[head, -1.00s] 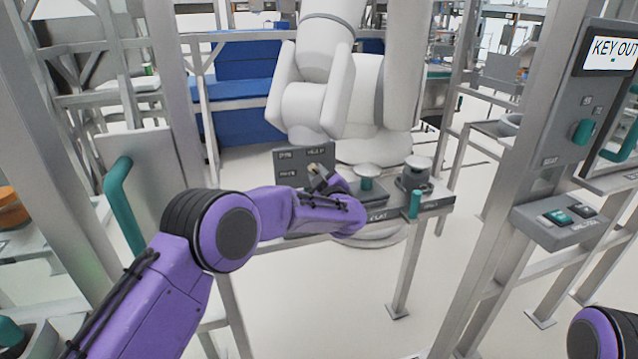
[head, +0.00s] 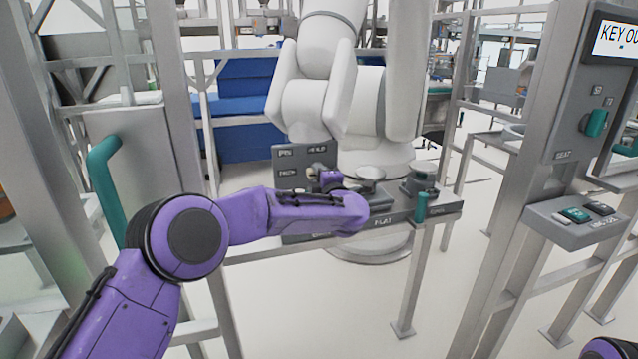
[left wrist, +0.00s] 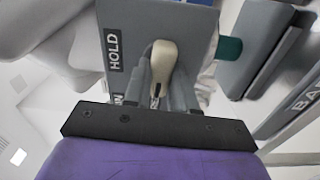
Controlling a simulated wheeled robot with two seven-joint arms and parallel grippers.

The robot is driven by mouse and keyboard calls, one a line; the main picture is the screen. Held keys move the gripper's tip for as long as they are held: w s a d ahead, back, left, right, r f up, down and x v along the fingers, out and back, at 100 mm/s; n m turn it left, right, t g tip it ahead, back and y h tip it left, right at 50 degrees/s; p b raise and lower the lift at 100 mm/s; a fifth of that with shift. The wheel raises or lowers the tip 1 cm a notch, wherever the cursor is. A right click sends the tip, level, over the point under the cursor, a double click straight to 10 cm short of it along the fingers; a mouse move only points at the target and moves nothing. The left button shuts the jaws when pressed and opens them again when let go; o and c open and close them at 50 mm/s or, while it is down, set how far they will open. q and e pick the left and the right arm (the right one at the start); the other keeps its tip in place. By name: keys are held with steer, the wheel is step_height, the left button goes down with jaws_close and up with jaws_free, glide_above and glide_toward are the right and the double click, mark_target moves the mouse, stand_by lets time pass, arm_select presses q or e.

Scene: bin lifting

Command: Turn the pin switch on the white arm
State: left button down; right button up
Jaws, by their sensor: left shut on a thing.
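The white arm (head: 335,95) stands behind a grey bench. A dark upright panel (head: 290,160) with small labels is in front of its base. In the left wrist view the panel (left wrist: 190,22) carries a "HOLD" label and a beige switch lever (left wrist: 163,58). My left gripper (head: 318,174) is at the panel's lower right, partly hidden by my purple wrist. In the wrist view its fingers (left wrist: 160,85) are on both sides of the lever and shut on it. The lever's lower end is hidden between the fingers. My right gripper is out of view.
A metal post with a control box (head: 577,222) stands at right. A green handle (head: 105,185) is at left.

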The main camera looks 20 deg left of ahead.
arm_select(q)
steer(key=shift+f+n, duration=0.2)
steer(key=shift+n, duration=0.2)
steer(key=c, duration=0.9)
jaws_free()
steer(key=shift+r, duration=0.1)
steer(key=b+v, duration=0.1)
steer(key=v, duration=0.9)
steer(key=shift+s+d+b, duration=0.25)
steer(key=shift+s+b, duration=0.05)
steer(key=shift+b, duration=0.1)
